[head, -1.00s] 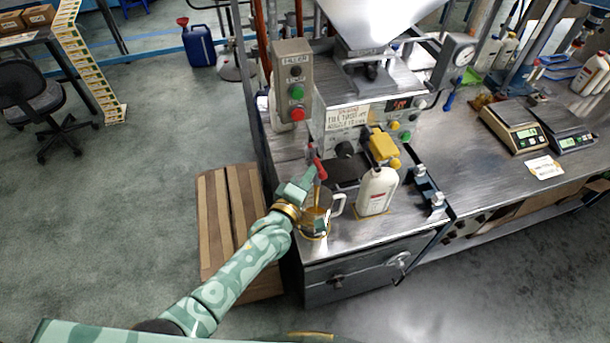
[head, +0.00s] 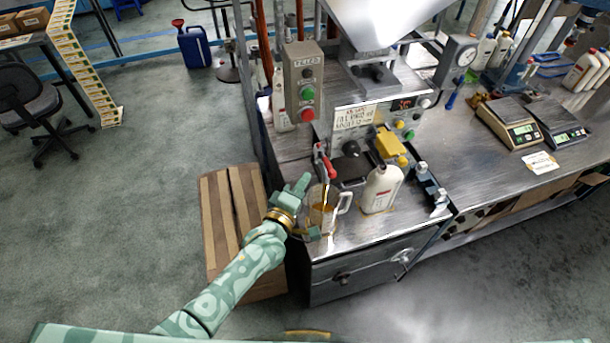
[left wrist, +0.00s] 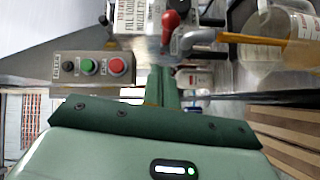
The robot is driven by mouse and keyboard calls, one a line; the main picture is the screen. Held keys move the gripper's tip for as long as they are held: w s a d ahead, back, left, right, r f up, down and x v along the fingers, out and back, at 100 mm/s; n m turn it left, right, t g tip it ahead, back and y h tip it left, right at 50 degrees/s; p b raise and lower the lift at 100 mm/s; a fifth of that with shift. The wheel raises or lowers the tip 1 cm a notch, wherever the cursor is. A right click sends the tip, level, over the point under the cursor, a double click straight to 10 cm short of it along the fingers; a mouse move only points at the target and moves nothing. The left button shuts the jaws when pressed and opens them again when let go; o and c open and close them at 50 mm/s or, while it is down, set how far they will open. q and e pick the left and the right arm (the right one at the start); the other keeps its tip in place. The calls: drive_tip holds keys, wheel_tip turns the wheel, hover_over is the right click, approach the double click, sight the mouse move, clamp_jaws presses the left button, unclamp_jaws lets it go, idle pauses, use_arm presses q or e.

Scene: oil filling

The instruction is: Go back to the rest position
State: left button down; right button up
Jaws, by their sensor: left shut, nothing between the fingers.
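My left gripper (head: 304,186) is shut and empty at the left front of the filling machine. It is beside the clear measuring jug (head: 324,214), which stands under the red-handled valve (head: 329,166) and has amber oil in it. In the left wrist view the red valve handle (left wrist: 170,20) is just beyond the gripper fingers (left wrist: 163,85), and the jug (left wrist: 284,30) is at the upper right, with an amber stream beside it. A white bottle (head: 381,190) stands upright to the right of the jug. My right gripper is not in view.
The control box (head: 304,84) with green and red buttons stands behind the gripper. Two scales (head: 510,121) stand on the bench at the right. The floor at the left is mostly clear.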

use_arm(q)
drive_tip(key=s+d, duration=0.1)
drive_tip(key=s, duration=0.7)
drive_tip(key=s+a+f+m+g+y+b, duration=0.1)
drive_tip(key=s+a+f+m+g+b, duration=0.2)
drive_tip(key=f, duration=0.7)
drive_tip(key=s+a+f+m+g+y+b, duration=0.1)
drive_tip(key=s+a+f+m+g, duration=0.1)
drive_tip(key=s+f+m, duration=0.5)
drive_tip(key=s+a+f+m+g+y+b, duration=0.1)
drive_tip(key=s+a+f+m+g+b, duration=0.15)
drive_tip(key=f, duration=0.95)
drive_tip(key=s+a+f+m+g+y+b, duration=0.1)
drive_tip(key=s+a+f+g+b, duration=0.3)
drive_tip(key=s+f, duration=0.8)
drive_tip(key=s+a+f+m+g+y+b, duration=0.1)
drive_tip(key=s+a+f+g+y+b, duration=0.1)
drive_tip(key=s+a+f+b, duration=0.5)
drive_tip(key=s+a+f+g, duration=0.1)
drive_tip(key=s+a+f, duration=0.3)
drive_tip(key=s, duration=0.3)
drive_tip(key=shift+a+f+m+g+y+b, duration=0.35)
drive_tip(key=shift+a+f+y+b, duration=0.05)
drive_tip(key=shift+f, duration=0.15)
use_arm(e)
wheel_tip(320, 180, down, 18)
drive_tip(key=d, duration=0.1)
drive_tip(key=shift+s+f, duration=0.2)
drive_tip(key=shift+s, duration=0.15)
